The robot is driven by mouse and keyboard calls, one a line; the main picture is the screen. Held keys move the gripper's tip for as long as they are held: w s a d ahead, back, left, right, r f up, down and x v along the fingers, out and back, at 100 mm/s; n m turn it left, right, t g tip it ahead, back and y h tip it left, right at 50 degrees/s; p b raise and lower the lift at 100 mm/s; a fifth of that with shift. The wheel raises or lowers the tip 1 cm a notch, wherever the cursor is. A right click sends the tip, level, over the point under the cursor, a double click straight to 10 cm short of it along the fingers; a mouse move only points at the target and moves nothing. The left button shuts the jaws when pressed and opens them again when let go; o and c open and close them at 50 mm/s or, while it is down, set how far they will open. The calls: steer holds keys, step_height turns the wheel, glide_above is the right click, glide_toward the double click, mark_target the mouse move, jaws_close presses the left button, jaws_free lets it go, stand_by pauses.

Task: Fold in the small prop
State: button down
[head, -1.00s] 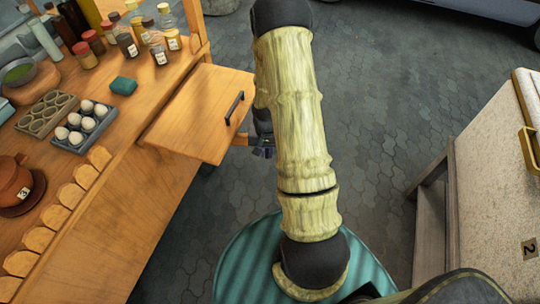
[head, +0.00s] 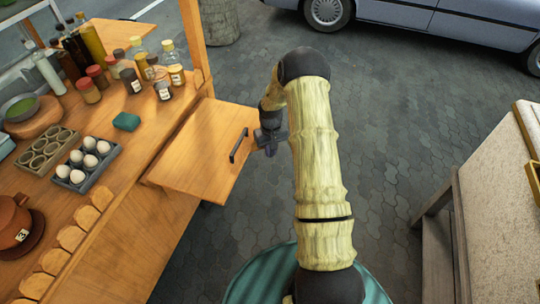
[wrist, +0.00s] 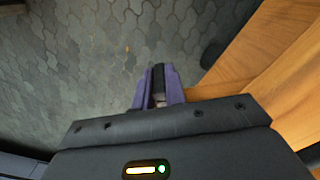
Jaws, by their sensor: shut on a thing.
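A flat wooden leaf (head: 200,150) stands out from the side of the wooden counter, with a black bar handle (head: 239,146) near its outer edge. My gripper (head: 268,147) is just right of the handle, beyond the leaf's edge, pointing down. In the wrist view its purple fingers (wrist: 159,88) are closed on a short dark piece (wrist: 158,78), with wood to the right. I cannot tell whether this piece is the small prop. Any prop under the leaf is hidden from the head view.
The counter (head: 110,140) holds bottles and jars (head: 135,80), an egg tray (head: 88,165), a green sponge (head: 126,121) and a clay pot (head: 12,220). A pale-topped table (head: 485,185) stands at the right. Open paving (head: 390,110) lies between, with a car (head: 430,20) beyond.

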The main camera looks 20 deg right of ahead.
steer(key=shift+w, duration=0.45)
steer(key=c, duration=1.4)
jaws_free()
steer(key=shift+c, duration=0.2)
steer(key=shift+r, duration=0.15)
step_height(320, 180, up, 17)
steer(key=shift+b, duration=0.35)
